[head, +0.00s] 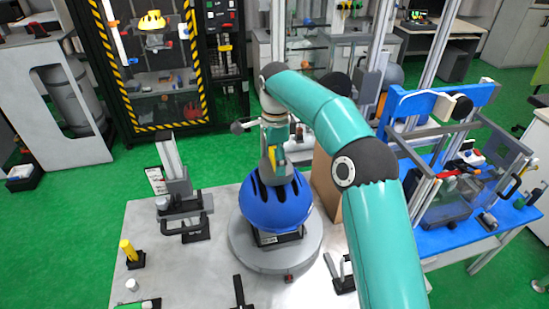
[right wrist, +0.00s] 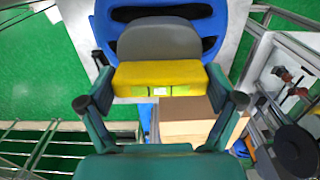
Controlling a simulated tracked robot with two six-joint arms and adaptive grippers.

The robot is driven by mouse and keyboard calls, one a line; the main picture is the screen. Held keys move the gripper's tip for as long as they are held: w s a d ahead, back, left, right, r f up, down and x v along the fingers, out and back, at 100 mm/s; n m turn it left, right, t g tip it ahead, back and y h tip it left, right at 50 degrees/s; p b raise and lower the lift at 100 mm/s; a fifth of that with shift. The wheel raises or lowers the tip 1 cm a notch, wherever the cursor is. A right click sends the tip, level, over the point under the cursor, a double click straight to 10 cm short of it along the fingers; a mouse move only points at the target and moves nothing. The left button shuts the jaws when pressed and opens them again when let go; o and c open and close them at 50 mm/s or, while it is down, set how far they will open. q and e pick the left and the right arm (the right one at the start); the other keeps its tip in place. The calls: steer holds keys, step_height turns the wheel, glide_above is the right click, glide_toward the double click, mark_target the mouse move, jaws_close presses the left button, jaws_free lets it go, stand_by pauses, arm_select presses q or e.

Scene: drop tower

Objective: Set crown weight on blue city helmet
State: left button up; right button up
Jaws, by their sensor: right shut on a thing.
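The blue city helmet (head: 275,207) sits crown up on a round grey turntable (head: 241,250) on the light table. It also shows behind the weight in the right wrist view (right wrist: 212,20). My right gripper (head: 275,150) comes down over the helmet's crown. It is shut on the crown weight, which has a yellow block (right wrist: 165,76) and a grey rounded part (right wrist: 160,40), between the fingers in the right wrist view. The weight is at the top of the helmet; I cannot tell whether they touch. My left gripper is not in view.
A cardboard box (head: 325,185) stands right behind the helmet. A grey clamp-like fixture (head: 183,200) and a yellow cylinder (head: 127,249) stand on the table's left. A blue workbench (head: 455,235) with a frame is at the right. A striped cabinet (head: 135,110) stands behind.

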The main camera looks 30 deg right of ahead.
steer(key=shift+f, duration=0.25)
stand_by(0.4)
steer(key=o, duration=1.5)
steer(key=shift+c, duration=0.2)
steer(key=shift+o, duration=0.2)
steer(key=shift+f, duration=0.2)
steer(key=shift+w+r, duration=0.1)
steer(key=shift+r, duration=3.7)
